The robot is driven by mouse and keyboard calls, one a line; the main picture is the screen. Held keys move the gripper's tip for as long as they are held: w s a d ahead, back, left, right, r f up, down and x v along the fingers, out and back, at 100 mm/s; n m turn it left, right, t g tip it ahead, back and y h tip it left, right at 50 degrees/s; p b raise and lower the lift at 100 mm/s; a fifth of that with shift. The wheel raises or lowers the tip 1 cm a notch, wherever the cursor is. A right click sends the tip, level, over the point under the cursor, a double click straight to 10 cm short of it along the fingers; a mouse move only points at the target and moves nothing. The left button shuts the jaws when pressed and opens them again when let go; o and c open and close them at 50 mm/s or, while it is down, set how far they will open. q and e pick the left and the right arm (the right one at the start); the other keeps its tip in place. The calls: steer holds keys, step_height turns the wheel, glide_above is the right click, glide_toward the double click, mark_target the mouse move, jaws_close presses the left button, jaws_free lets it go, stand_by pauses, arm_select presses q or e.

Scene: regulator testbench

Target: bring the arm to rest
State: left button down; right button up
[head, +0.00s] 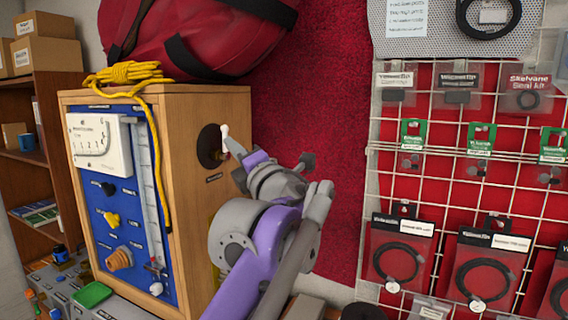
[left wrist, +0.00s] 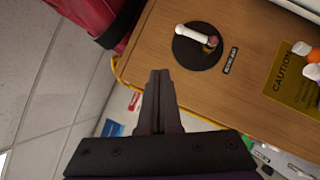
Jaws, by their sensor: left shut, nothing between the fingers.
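My left gripper (left wrist: 159,78) shows in the left wrist view with its two dark fingers shut together and nothing between them. It is in front of the side of the wooden test bench (left wrist: 150,45) and apart from the white lever (left wrist: 192,31), which sits on a round black plate (left wrist: 203,58). The white lever (head: 226,136) shows just left of the wrist. My right gripper is in neither view.
The bench has a blue panel (head: 115,200) with knobs and a gauge. A yellow rope (head: 125,73) and a red bag (head: 200,35) are on top. A wire rack (head: 455,190) of packaged parts hangs at the right. A yellow caution label (left wrist: 295,85) is on the bench side.

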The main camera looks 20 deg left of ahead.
arm_select(q)
steer(key=s+f+n+g+h, duration=0.2)
steer(key=s+f+n+h, duration=0.15)
steer(key=f+n, duration=0.55)
steer(key=s+f+n+g+h, duration=0.2)
steer(key=s+f+n, duration=0.2)
steer(key=f, duration=0.9)
steer(key=s+f+n+g+h, duration=0.1)
steer(key=s+f+n+h, duration=0.25)
steer(key=f+n, duration=0.5)
steer(key=s+d+f+n+h, duration=0.2)
steer(key=s+d+f+n, duration=0.2)
steer(key=f, duration=0.4)
steer(key=s+d+f+n+h, duration=0.3)
steer(key=s+d+f+n, duration=0.1)
steer(key=f+n, duration=0.3)
steer(key=s+d+f+n+g+h, duration=0.1)
steer(key=s+d+f+n+h, duration=0.2)
steer(key=f, duration=0.7)
steer(key=s+d+n, duration=0.1)
steer(key=n, duration=0.1)
steer(key=shift+d+n, duration=0.35)
steer(key=shift+d, duration=0.05)
steer(key=shift+s+a, duration=0.1)
